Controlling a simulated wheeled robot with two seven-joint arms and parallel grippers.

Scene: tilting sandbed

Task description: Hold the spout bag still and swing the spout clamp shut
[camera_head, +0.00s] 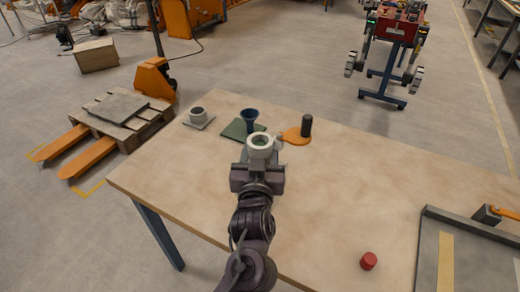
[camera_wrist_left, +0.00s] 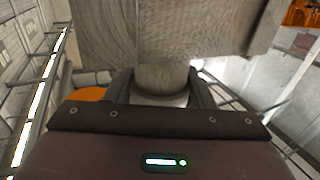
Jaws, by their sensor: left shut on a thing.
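My left gripper (camera_head: 258,165) is shut on a pale grey round cup-like thing (camera_head: 260,141) with a dark opening on top, above the wooden table. In the left wrist view the fingers (camera_wrist_left: 163,92) close around a rounded grey part with white below it. A grey block with an orange handle (camera_head: 508,213) sits on the tray's edge at the right; I cannot tell if it is the spout clamp. I cannot make out the spout bag for certain. My right gripper is not in view.
A grey tray (camera_head: 428,245) lies right. The middle is clear.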

